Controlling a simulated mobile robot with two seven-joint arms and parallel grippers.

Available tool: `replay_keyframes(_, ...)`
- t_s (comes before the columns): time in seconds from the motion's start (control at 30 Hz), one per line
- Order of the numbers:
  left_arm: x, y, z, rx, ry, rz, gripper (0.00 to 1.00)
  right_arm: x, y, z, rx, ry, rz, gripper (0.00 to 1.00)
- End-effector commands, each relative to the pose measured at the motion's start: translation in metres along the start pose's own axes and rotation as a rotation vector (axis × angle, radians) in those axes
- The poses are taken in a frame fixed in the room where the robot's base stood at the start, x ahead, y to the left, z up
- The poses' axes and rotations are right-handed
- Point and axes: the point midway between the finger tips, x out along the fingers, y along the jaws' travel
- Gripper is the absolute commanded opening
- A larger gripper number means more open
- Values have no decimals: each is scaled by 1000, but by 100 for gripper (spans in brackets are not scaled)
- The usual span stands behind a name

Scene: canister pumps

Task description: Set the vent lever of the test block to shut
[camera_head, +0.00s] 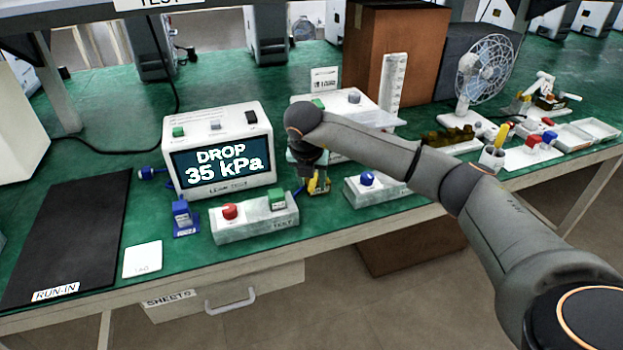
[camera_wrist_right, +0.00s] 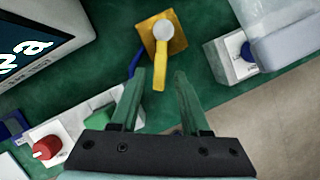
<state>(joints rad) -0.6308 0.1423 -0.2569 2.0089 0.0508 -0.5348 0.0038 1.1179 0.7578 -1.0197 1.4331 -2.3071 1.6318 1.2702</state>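A yellow lever with a pale round knob (camera_wrist_right: 163,30) stands on a small yellow base (camera_wrist_right: 176,42) in the right wrist view. Its yellow arm (camera_wrist_right: 159,78) points toward my gripper. The yellow part also shows in the head view (camera_head: 319,186), partly hidden by my gripper. A grey block marked TEST (camera_head: 258,227) stands just left, with a red knob (camera_head: 230,211) and a green piece (camera_head: 277,199). My right gripper (camera_wrist_right: 161,88) is open above, its fingertips either side of the lever arm's end; I cannot tell whether they touch it. My left gripper is out of view.
A display box (camera_head: 222,112) reading "DROP 35 kPa" stands behind the TEST block. A grey block with a blue knob (camera_head: 367,179) is right of the lever. A blue stand (camera_head: 182,218), white card (camera_head: 143,259) and black mat (camera_head: 67,235) lie left. The table's front edge is close.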

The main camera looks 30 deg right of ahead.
Motion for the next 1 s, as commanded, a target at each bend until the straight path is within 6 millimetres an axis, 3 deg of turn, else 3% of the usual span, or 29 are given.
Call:
replay_keyframes(0.03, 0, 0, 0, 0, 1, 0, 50, 0, 0, 0, 0, 0, 0, 39)
replay_keyframes(0.4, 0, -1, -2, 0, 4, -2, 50, 0, 0, 0, 0, 0, 0, 0)
replay_keyframes(1.0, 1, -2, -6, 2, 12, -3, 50, -1, 0, 0, 1, 0, -1, 0)
